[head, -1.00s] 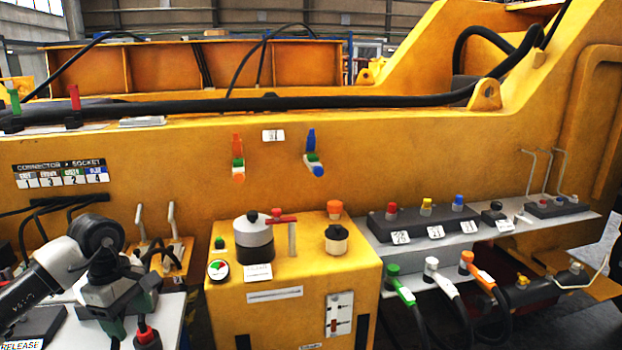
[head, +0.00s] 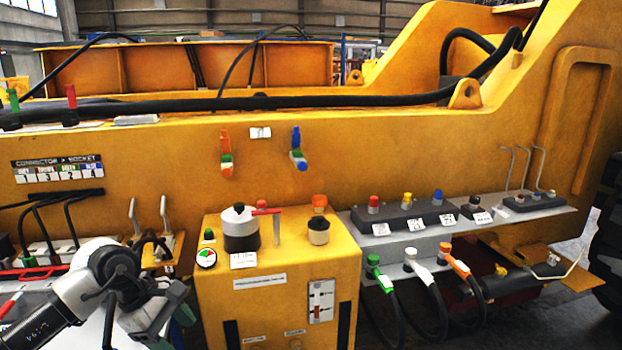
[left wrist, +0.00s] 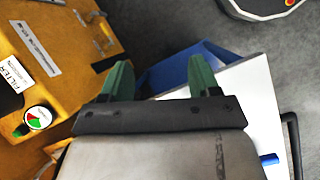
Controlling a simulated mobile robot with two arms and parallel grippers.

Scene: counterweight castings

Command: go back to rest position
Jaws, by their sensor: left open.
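My left arm comes in from the lower left of the head view, with its wrist (head: 140,305) low beside the yellow pump cabinet (head: 280,300). Past the fingers lie dark floor, a blue surface (left wrist: 190,60) and a white tabletop (left wrist: 245,110). The fingers touch nothing that I can see. My right gripper is in neither view.
The cabinet carries a gauge (head: 206,257) and a pump canister (head: 240,229) with a red handle. Right of it, a grey shelf (head: 545,215) holds coloured connectors, with hoses hanging below. A large yellow machine frame (head: 370,150) closes off the back.

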